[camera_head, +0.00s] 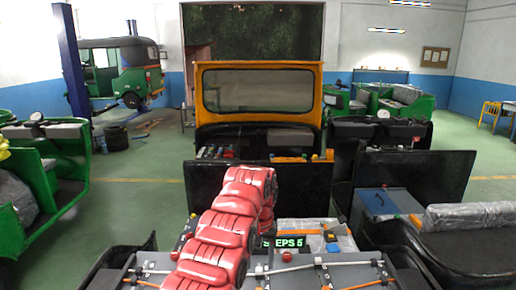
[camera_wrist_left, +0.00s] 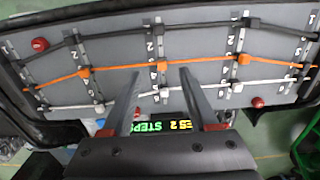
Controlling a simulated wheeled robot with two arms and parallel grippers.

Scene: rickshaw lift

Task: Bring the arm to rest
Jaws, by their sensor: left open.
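My left arm (camera_head: 215,240) is red and segmented. In the head view it rises from the bottom centre over a grey cable board (camera_head: 340,278) and bends over at the top, and I cannot make out its fingers there. In the left wrist view my left gripper (camera_wrist_left: 160,72) is open, with its two fingers spread apart and nothing between them. The fingers point at the board (camera_wrist_left: 200,75). I cannot tell how far the fingertips are from it. My right gripper is not in view.
Orange (camera_wrist_left: 115,68), black and white cables run through clips on the board, with red buttons (camera_wrist_left: 40,44). A yellow-framed windscreen (camera_head: 258,90) stands ahead; green vehicles (camera_head: 122,70) stand around. Green floor is open at left.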

